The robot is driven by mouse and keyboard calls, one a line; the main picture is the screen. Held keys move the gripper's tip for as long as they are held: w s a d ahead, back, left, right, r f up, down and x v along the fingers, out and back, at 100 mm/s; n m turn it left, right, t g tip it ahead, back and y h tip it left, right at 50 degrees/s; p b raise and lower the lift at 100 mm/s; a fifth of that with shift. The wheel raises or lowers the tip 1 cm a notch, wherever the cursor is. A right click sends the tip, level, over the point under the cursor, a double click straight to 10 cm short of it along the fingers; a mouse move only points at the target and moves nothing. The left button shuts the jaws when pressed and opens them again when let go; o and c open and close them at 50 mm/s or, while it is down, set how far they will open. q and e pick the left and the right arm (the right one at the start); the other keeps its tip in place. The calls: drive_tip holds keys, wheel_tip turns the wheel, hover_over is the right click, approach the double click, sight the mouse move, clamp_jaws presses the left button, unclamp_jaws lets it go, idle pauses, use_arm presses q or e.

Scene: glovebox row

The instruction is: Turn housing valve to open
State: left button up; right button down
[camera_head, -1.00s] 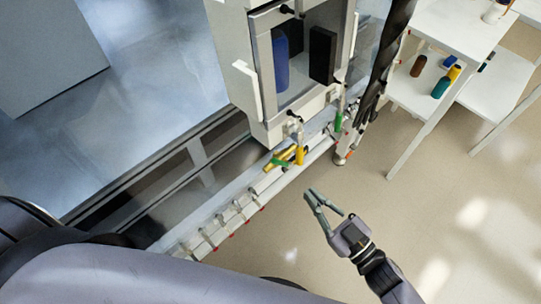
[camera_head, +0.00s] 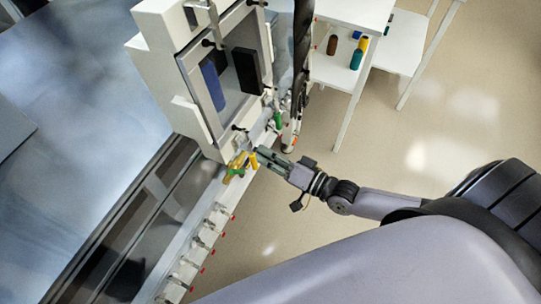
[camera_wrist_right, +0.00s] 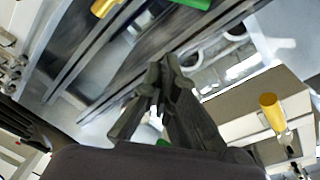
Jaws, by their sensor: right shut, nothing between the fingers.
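The filter housing (camera_head: 165,75) is a pale box with a framed window. Below its lower corner are small valve handles: a yellow and green one (camera_head: 237,165), a short yellow one (camera_head: 254,161) and a green one (camera_head: 278,121). I cannot tell which is the housing valve. My right gripper (camera_head: 259,151) is shut and empty, its tips beside the short yellow handle; contact cannot be told. In the right wrist view the shut fingers (camera_wrist_right: 160,80) point away from the camera, with a yellow handle (camera_wrist_right: 270,108) to their right, apart from them. My left gripper is out of view.
A rail with several small red-tipped fittings (camera_head: 209,223) runs down to the lower left. A dark hose (camera_head: 300,60) hangs right of the housing. White tables with bottles (camera_head: 357,57) stand behind. The floor at right is clear.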

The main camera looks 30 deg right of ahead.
sight(243, 173)
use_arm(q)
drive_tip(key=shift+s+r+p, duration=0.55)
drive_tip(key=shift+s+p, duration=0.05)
use_arm(e)
drive_tip(key=shift+w+a+f, duration=0.25)
drive_tip(key=shift+a+f, duration=0.15)
drive_tip(key=shift+a, duration=0.35)
drive_tip(key=shift+w+a+f, duration=0.25)
drive_tip(key=shift+a+f, duration=0.15)
drive_tip(key=shift+a, duration=0.35)
drive_tip(key=shift+w+a+f, duration=0.25)
drive_tip(key=shift+a+f, duration=0.15)
drive_tip(key=shift+a, duration=0.35)
